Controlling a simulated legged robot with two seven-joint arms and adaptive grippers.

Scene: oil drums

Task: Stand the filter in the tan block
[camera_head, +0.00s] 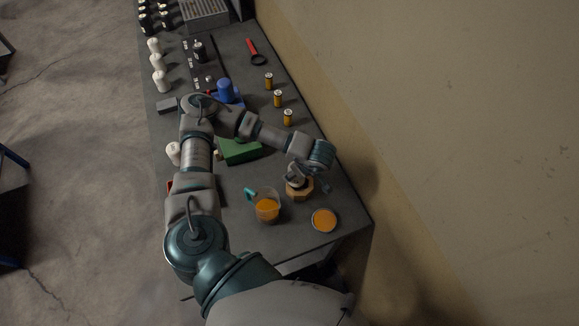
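The tan block (302,193) is a faceted, wood-coloured piece near the right front of the bench. A small grey and pale rounded thing (296,181) shows at its top. It may be the filter, but I cannot tell if it is seated or tilted. My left gripper (322,185) is just above and to the right of the block, pointing down. Its fingers are small and dark, and I cannot see whether they hold anything. A blue cylinder (226,90) stands farther back, beyond my elbow. My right gripper is not in view.
A clear jug (267,206) of orange liquid stands left of the block, and a round orange-filled dish (324,220) lies in front. A green box (240,151), several yellow cylinders (278,98) and a red-handled tool (254,50) are behind. A wall (420,120) runs along the right.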

